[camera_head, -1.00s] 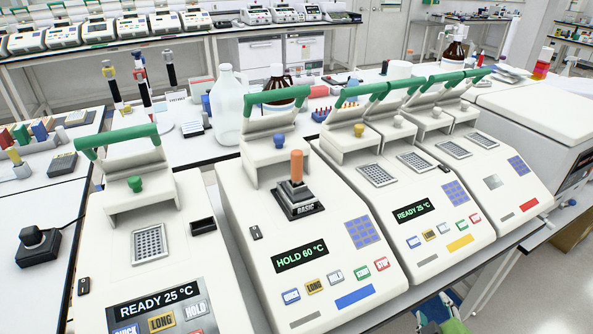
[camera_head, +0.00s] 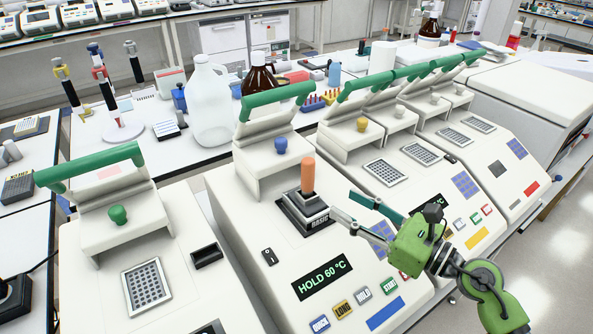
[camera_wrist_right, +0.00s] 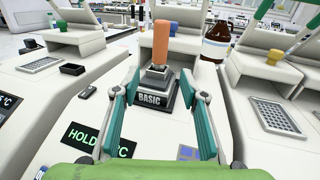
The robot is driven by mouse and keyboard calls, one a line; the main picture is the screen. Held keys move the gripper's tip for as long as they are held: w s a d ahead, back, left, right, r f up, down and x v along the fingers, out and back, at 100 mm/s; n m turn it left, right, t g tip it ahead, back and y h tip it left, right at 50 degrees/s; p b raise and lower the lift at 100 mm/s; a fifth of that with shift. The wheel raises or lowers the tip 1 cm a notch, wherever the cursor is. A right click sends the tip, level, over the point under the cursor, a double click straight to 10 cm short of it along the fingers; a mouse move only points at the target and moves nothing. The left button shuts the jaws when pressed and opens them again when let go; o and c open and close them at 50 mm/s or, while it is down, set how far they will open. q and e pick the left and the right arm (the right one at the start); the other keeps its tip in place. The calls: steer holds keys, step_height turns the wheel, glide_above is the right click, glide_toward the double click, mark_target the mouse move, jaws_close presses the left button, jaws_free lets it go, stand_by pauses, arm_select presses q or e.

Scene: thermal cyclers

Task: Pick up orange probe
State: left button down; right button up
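The orange probe (camera_head: 308,176) stands upright on a stepped dark grey base (camera_head: 305,212) marked BASIC, on the thermal cycler (camera_head: 283,240) whose display reads HOLD 60 °C. It also shows in the right wrist view (camera_wrist_right: 161,44), straight ahead beyond the fingers. My right gripper (camera_head: 357,207) is to the right of the probe in the head view. Its two teal fingers (camera_wrist_right: 163,100) are spread apart with nothing between their tips, and the probe stands apart from them. My left gripper is not in view; a small dark piece at the bottom edge is unclear.
Open green-handled lids stand behind the cycler wells, such as the left cycler's lid (camera_head: 90,168). A clear jug (camera_head: 209,105) and a brown bottle (camera_head: 258,73) stand on the bench behind. More cyclers (camera_head: 400,150) stand close on the right.

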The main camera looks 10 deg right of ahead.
mark_target(313, 185)
steer(key=p+x, duration=0.1)
steer(key=x, duration=0.1)
steer(key=r+p+x, duration=0.1)
steer(key=x, duration=0.1)
steer(key=shift+w+a+f, duration=0.2)
steer(key=shift+w+a, duration=0.2)
steer(key=shift+w, duration=0.1)
steer(key=shift+w+a+f, duration=0.15)
steer(key=shift+w+a, duration=0.25)
steer(key=shift+w, duration=0.1)
steer(key=shift+p+x, duration=0.9)
steer(key=shift+x, duration=0.1)
steer(key=p+x, duration=0.1)
steer(key=x, duration=0.2)
steer(key=shift+w+a+f, duration=0.1)
steer(key=shift+a, duration=0.05)
steer(key=shift+w+a, duration=0.1)
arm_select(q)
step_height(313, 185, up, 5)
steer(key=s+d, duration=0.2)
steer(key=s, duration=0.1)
arm_select(e)
jaws_close()
